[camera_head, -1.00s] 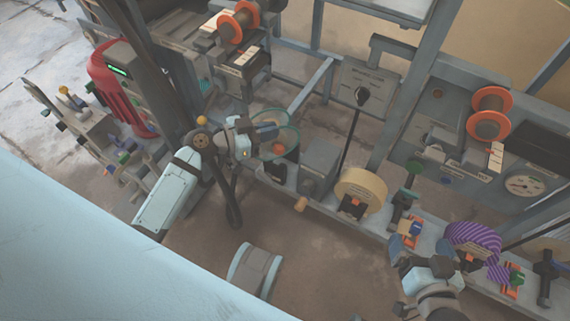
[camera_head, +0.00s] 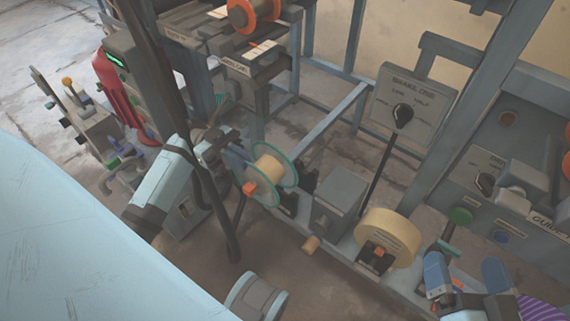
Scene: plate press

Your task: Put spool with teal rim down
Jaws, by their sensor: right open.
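The spool with teal rim (camera_head: 289,170) has a cream core and an orange piece at its near end. It sits at the left end of the bench rail, its axis slanting. My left gripper (camera_head: 238,156) is at its upper left side, a blue finger close against the near rim. Whether the fingers grip it is hidden, and whether the spool rests on the black support behind it is unclear. My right gripper (camera_head: 468,276) is open at the lower right, its two blue fingers apart, nothing between them.
A grey box (camera_head: 340,207) and a cream roll (camera_head: 392,236) stand along the rail to the right. A lever panel (camera_head: 405,105) rises behind. A grey spool (camera_head: 256,296) with light blue rims lies at the bottom. A purple striped roll (camera_head: 540,309) is beside my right gripper.

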